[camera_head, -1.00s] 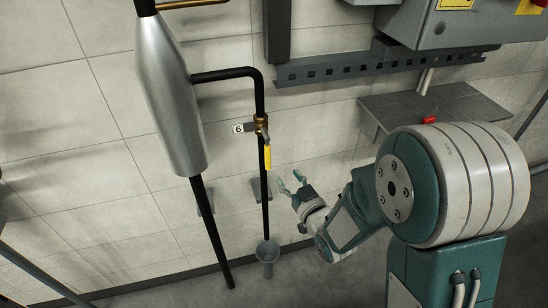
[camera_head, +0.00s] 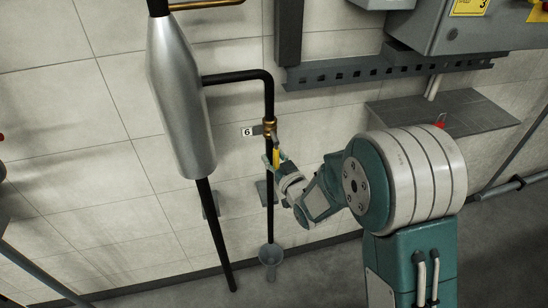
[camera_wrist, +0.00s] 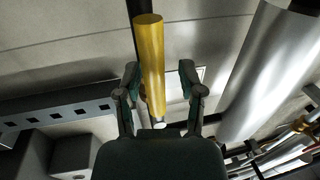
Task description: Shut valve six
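Valve six is a brass valve (camera_head: 269,126) on a thin black pipe, beside a white tag marked 6 (camera_head: 248,132). Its yellow handle (camera_head: 277,155) hangs down along the pipe. In the wrist view the handle (camera_wrist: 150,62) points towards the camera and lies between my fingers. My gripper (camera_head: 274,163) is at the handle, just below the valve body. In the wrist view my gripper (camera_wrist: 159,85) is open, one finger on each side of the handle. The handle is nearer the left finger, with a clear gap to the right finger. Contact on the left cannot be told.
A silver jacketed vessel (camera_head: 181,105) stands left of the pipe. A grey funnel (camera_head: 270,253) sits below the pipe's end. A grey perforated rail (camera_head: 385,68) and a shelf (camera_head: 445,112) are on the wall to the right. The wall behind is tiled.

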